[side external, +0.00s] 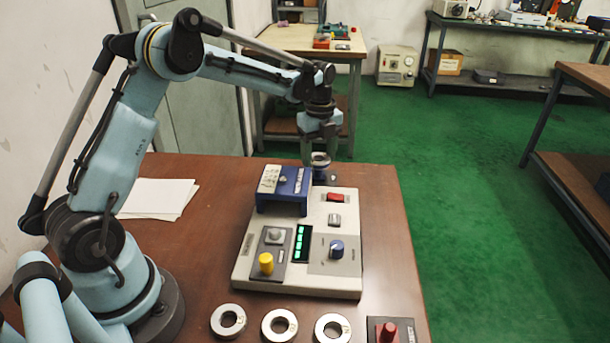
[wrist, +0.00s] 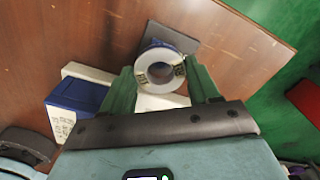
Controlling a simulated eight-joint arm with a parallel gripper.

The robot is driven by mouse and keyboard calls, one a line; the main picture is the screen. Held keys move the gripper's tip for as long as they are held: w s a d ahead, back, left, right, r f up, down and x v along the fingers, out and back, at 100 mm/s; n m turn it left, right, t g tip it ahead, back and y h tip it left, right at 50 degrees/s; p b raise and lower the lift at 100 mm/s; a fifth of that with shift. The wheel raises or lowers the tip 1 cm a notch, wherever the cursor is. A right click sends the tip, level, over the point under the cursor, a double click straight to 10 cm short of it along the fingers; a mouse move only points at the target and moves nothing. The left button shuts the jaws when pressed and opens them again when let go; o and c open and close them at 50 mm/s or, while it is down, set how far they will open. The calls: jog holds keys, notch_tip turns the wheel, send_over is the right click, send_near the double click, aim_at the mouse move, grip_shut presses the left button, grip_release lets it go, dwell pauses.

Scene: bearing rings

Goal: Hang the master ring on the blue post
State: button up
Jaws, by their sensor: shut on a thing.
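My gripper (side external: 319,150) is at the far end of the table, pointing down, shut on a silver ring, the master ring (side external: 320,158). In the wrist view the ring (wrist: 147,82) sits between the two green fingers (wrist: 162,86), with dark marked patches on its face. The blue post (side external: 319,174) is directly below the ring in the side view. In the wrist view, blue of the post (wrist: 172,41) shows behind the ring's upper edge, above a dark base (wrist: 184,38). I cannot tell whether the post's tip is inside the ring's hole.
A grey control box (side external: 300,283) with a blue block (side external: 284,183) stands just in front of the post. Three loose rings (side external: 228,334) (side external: 279,339) (side external: 332,342) lie along the near edge, beside a red post (side external: 388,332). White paper (side external: 158,196) lies at left.

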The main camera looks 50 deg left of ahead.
jog(key=shift+f, duration=1.75)
dwell(1.1)
jog(key=o, duration=1.3)
jog(key=shift+r, duration=3.75)
